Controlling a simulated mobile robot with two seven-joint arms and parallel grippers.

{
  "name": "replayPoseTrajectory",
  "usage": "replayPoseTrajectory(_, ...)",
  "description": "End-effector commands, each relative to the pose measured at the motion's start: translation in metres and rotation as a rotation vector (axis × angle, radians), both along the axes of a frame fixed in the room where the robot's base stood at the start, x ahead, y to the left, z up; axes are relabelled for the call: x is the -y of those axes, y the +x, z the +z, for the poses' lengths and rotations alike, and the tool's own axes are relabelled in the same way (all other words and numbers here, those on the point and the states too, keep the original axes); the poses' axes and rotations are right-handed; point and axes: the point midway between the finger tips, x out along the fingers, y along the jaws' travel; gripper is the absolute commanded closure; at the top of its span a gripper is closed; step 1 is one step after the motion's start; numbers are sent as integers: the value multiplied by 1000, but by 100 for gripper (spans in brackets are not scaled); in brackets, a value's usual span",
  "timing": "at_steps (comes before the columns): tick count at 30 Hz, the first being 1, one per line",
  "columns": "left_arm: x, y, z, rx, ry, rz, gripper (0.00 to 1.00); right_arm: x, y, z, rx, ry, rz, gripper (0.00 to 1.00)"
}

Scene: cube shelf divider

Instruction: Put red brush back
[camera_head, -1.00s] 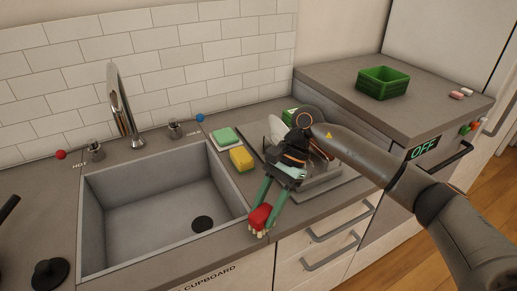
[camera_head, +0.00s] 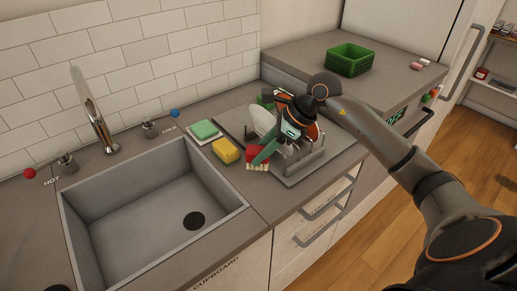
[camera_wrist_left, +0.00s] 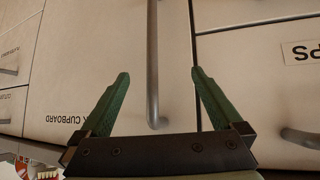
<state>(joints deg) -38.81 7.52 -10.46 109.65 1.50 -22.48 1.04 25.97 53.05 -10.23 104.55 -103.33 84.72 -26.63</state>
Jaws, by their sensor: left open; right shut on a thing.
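The red brush (camera_head: 252,161) with pale bristles shows in the head view, just right of the yellow sponge. My right gripper (camera_head: 266,153) is shut on it, in front of the dish rack's left side. The gripper and arm hide part of the rack, and I cannot tell whether the brush touches the counter. My left gripper (camera_wrist_left: 160,74) is open and empty in the left wrist view, facing cupboard and drawer fronts.
A yellow sponge (camera_head: 225,150) and a green sponge (camera_head: 204,129) lie on a pale tray (camera_head: 197,140) by the sink (camera_head: 150,205). The dish rack (camera_head: 310,165) holds a pale plate. A green crate (camera_head: 348,60) stands on the raised counter. The counter strip before the sink is clear.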

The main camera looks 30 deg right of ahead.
Motion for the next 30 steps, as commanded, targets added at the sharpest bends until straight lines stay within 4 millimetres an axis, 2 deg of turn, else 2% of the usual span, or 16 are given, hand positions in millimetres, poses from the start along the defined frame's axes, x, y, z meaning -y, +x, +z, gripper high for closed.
replayPoseTrajectory(11,1,-2,-10,-5,-1,-1,0,1,-1,-3,6,3,-2,100)
replayPoseTrajectory(30,1,-2,-72,-5,-2,-2,0,1,-1,-73,5,3,-1,100)
